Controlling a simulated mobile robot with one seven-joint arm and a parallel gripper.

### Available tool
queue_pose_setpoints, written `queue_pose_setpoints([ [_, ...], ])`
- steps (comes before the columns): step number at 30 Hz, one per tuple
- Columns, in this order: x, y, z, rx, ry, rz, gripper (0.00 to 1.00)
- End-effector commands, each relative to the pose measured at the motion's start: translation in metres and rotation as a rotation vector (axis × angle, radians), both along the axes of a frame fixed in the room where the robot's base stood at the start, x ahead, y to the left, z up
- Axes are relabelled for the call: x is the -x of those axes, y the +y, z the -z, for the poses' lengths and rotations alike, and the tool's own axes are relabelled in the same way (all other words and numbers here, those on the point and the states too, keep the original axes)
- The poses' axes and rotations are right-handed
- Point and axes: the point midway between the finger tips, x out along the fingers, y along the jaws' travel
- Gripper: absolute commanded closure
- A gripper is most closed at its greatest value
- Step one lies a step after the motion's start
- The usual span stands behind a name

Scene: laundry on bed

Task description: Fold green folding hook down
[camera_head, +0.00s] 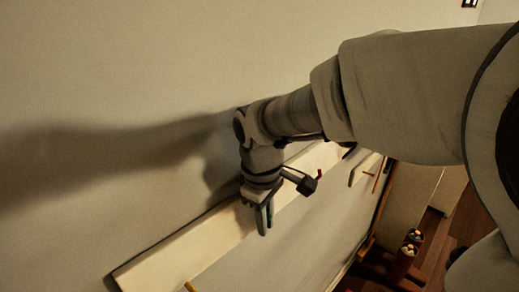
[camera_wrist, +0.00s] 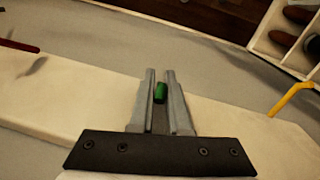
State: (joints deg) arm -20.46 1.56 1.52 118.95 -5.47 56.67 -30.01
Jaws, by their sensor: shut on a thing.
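The green folding hook (camera_wrist: 160,92) shows as a short green piece between the two fingers of my gripper (camera_wrist: 160,75) in the wrist view. My gripper is shut on it. In the head view my gripper (camera_head: 265,230) points downward in front of the pale wall board, and only a sliver of green shows by its fingers. The rest of the hook and its joint with the board are hidden, so I cannot tell its fold angle.
The pale board (camera_head: 190,250) runs diagonally along the wall. A red hook (camera_head: 318,174) and a yellow hook (camera_head: 190,287) sit on either side of my gripper. A compartmented shelf (camera_wrist: 268,42) holding shoes stands at the wrist view's upper right.

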Motion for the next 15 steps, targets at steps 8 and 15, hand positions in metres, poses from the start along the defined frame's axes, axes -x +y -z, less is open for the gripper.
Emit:
queue_pose_setpoints([
  [8,0.0009,0.001,0.0002,0.0,0.001,-0.002,1.0],
  [15,0.0017,0.0001,0.0032,-0.025,-0.024,-0.001,1.0],
])
